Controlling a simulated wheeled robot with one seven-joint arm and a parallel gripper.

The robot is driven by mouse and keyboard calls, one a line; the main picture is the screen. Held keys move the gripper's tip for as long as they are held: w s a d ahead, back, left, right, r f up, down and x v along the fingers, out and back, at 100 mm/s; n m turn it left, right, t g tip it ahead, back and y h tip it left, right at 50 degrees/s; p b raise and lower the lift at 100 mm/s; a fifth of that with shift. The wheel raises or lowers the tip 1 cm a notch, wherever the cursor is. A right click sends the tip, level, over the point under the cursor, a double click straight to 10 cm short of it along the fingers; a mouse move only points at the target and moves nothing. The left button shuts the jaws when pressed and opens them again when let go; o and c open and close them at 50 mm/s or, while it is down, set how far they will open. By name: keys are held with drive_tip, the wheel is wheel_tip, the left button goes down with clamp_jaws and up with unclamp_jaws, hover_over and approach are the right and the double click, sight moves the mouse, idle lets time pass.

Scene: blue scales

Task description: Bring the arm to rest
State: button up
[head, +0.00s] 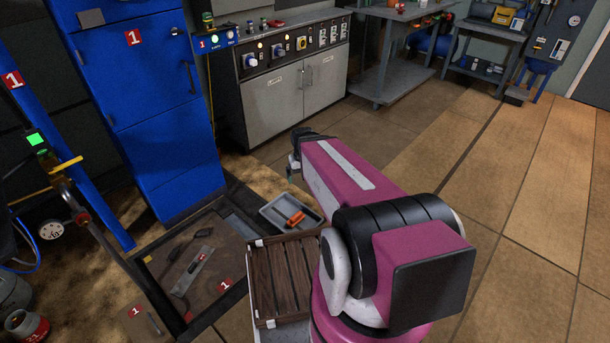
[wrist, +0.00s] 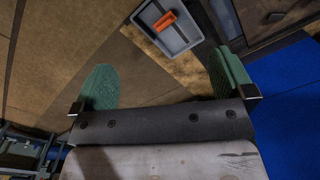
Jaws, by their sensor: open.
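My gripper (wrist: 160,88) shows in the wrist view with its two green fingers spread wide apart and nothing between them. In the head view my magenta arm stretches forward from the lower right, and the gripper end is mostly hidden behind its far end. A grey tray (head: 266,215) with an orange-handled tool (head: 295,218) in it lies on the floor below and beyond the arm. The tray also shows at the top of the wrist view (wrist: 178,45), past the fingertips, with the orange tool (wrist: 165,20) inside. The gripper is apart from both.
A slatted wooden crate (head: 262,290) stands close to the arm's left. A dark-framed floor scale (head: 150,262) and a blue cabinet (head: 150,100) are at left. A grey control cabinet (head: 285,95) stands behind. The tiled floor at right (head: 500,210) is clear.

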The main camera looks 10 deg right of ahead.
drive_tip(key=shift+m, duration=0.4)
drive_tip(key=s+r, duration=0.3)
drive_tip(key=shift+s+r, duration=0.2)
drive_tip(key=shift+r, duration=0.1)
idle(0.6)
